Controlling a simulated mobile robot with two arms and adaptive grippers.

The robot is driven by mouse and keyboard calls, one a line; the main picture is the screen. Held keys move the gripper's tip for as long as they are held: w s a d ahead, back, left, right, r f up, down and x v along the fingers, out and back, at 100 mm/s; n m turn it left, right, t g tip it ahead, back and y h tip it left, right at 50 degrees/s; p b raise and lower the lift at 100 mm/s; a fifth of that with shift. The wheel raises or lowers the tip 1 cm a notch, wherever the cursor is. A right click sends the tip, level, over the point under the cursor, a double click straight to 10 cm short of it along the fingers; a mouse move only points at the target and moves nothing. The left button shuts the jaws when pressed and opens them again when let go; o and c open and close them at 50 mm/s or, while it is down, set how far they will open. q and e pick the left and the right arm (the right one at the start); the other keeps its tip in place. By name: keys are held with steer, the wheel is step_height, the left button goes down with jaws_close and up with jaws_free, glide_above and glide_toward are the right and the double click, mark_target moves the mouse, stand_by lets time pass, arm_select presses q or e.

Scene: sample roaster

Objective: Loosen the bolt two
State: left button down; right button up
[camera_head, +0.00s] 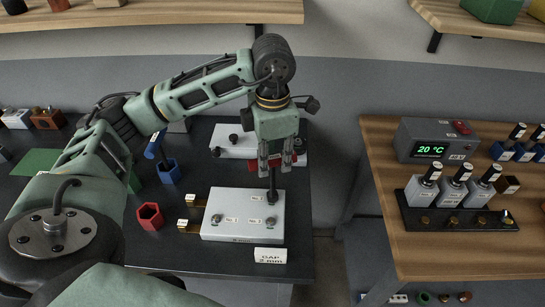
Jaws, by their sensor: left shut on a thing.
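A light metal block (243,230) marked "5 mm" lies on the dark bench, with small number labels on top. One bolt (217,219) shows at its left and another bolt (270,222) at its front right. My left gripper (275,165) is above the block's back right corner, shut on a dark upright tool (272,185). The tool's lower end meets the block beside a label that seems to read No. 2. The bolt head there is hidden by the tool, so I cannot tell how it is seated. My right gripper is not in view.
A "GAP 2 mm" card (270,255) stands in front of the block. A red hexagonal holder (150,216) and a blue holder (169,172) stand left. Another white plate (232,139) lies behind. A wooden table (430,258) with a temperature box (437,140) is right, across a gap.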

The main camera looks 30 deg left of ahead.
arm_select(q)
steer(key=shift+r, duration=0.15)
steer(key=shift+r+p, duration=0.9)
steer(key=shift+r, duration=0.65)
step_height(320, 180, up, 5)
steer(key=p, duration=0.3)
